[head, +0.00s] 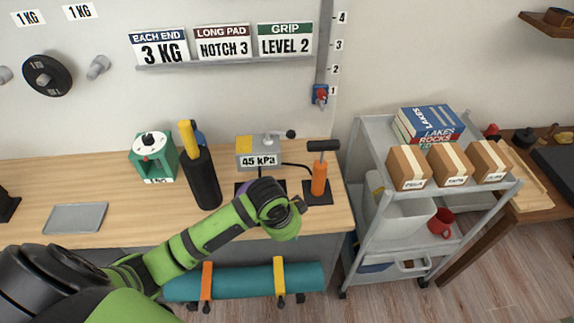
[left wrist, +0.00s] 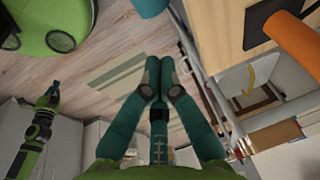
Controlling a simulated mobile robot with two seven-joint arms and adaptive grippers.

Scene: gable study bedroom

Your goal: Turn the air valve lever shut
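In the head view the air unit (head: 258,153), a grey box with a yellow part and a "45 kPa" display, stands at the back of the wooden desk. A metal lever with a dark knob (head: 291,134) sticks out to the right from its top. My left arm reaches in over the desk's front edge. Its gripper is hidden behind its wrist, in front of and below the box. In the left wrist view my left gripper (left wrist: 160,75) has its teal fingertips together, with nothing seen between them. My right gripper (left wrist: 53,90) is small there, its fingers unclear.
An orange hand pump (head: 319,178) stands right of the box, joined by a hose. A black cylinder (head: 202,180) with tools and a green device (head: 152,158) stand left. A grey trolley (head: 350,225) is at the right. A teal roll (head: 240,283) hangs below the desk front.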

